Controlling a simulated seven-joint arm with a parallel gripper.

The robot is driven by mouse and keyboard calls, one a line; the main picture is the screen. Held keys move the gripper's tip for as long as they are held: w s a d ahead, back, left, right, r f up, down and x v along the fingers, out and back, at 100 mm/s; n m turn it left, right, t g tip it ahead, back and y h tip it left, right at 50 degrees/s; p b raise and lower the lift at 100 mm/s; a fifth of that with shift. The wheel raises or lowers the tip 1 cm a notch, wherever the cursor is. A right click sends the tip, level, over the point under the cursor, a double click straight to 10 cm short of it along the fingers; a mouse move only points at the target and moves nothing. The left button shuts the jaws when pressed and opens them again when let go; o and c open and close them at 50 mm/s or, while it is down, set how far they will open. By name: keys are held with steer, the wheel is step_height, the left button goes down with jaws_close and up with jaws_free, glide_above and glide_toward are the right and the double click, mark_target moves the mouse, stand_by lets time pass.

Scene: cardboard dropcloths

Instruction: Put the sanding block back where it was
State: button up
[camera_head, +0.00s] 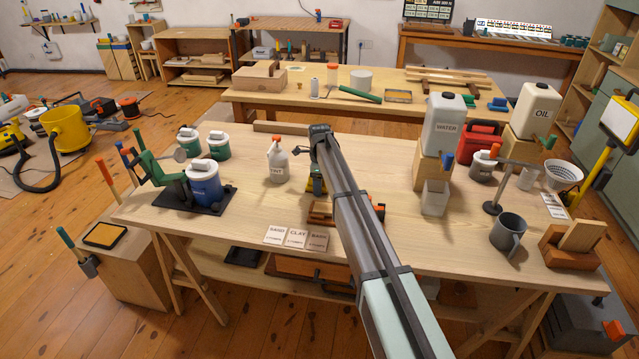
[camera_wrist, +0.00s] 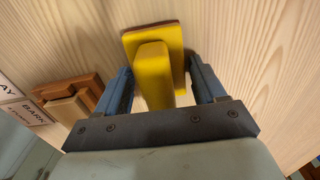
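A yellow block with a raised grip (camera_wrist: 154,72), which looks like the sanding block, rests on the wooden bench top. In the wrist view my gripper (camera_wrist: 162,72) is open, with one blue finger on each side of the yellow block and a visible gap on both sides. In the head view my gripper (camera_head: 317,187) is low over the middle of the bench, and my arm hides most of the block. I cannot tell from these views which spot the block came from.
A brown wooden piece (camera_wrist: 68,98) lies beside the gripper, near the SAND, CLAY and BARK cards (camera_head: 296,238). A white spray bottle (camera_head: 278,163) stands to the left. The WATER container (camera_head: 443,125) and a grey mug (camera_head: 508,232) stand to the right.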

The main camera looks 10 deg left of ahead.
steer(key=shift+o, duration=0.9)
steer(key=shift+r, duration=0.1)
step_height(320, 180, up, 12)
steer(key=shift+r, duration=0.1)
steer(key=shift+o, duration=0.3)
